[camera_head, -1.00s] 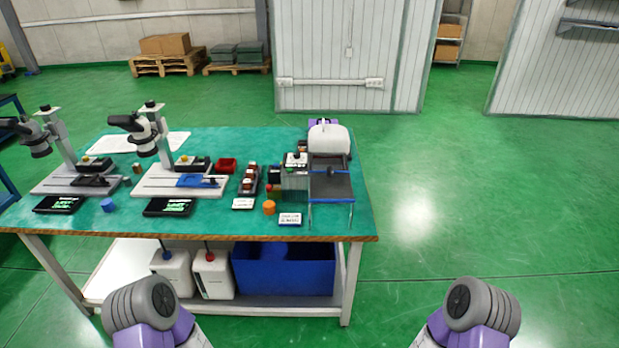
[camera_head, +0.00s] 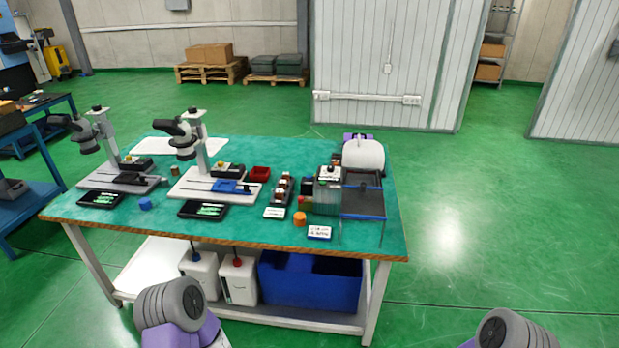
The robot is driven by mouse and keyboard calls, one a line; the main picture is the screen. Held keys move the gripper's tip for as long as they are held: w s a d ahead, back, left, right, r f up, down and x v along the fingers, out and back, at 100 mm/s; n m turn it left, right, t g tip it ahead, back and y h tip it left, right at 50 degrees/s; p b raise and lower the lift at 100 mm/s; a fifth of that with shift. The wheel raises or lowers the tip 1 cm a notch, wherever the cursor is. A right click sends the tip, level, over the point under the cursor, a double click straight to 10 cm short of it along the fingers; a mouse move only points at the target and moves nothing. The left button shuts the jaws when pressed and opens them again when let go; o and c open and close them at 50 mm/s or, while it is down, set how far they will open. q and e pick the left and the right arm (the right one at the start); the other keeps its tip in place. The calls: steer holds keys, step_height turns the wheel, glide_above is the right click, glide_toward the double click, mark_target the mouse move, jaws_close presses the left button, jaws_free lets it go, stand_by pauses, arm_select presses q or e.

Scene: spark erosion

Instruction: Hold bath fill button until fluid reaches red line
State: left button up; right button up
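A small machine with a rounded white part (camera_head: 363,157) and a dark flat bed (camera_head: 362,203) stands at the right end of the green-topped table (camera_head: 235,222). A small box with a white top and a black knob (camera_head: 329,174) sits at its left side. I cannot make out the bath fill button, the fluid level or a red line at this distance. Parts of my two arms show at the bottom edge, well short of the table. Neither gripper is in the picture.
Two microscopes (camera_head: 189,137) (camera_head: 88,138) stand on the table's left half. An orange cap (camera_head: 299,218) and a white label card (camera_head: 319,232) lie near the front edge. Two white jugs (camera_head: 239,279) and a blue bin (camera_head: 311,280) sit on the lower shelf. The floor right of the table (camera_head: 480,220) is clear.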

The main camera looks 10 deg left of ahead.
arm_select(q)
steer(key=shift+c, duration=0.3)
jaws_close()
stand_by(1.5)
